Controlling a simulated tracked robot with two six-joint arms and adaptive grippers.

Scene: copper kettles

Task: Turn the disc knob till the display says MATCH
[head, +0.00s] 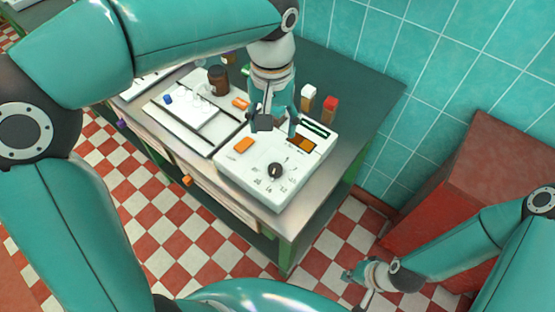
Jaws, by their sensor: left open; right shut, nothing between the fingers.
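A white device (232,170) stands near the front right corner of the bench. A black disc knob (275,170) sits on its top face, with dial marks printed around it. An orange display (302,145) is behind and right of the knob; its text is too small to read. My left gripper (279,125) is open, pointing down over the back part of the device, behind the knob and apart from it. It hides part of the device's back edge. My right gripper (356,284) is shut and empty, low over the floor, away from the bench.
An orange block (244,145) is on the device's left side. Two bottles, one white-capped (308,92) and one red-capped (330,103), stand behind it. A brown jar (218,76) and a white tray (190,122) lie left. A red cabinet (450,190) stands right.

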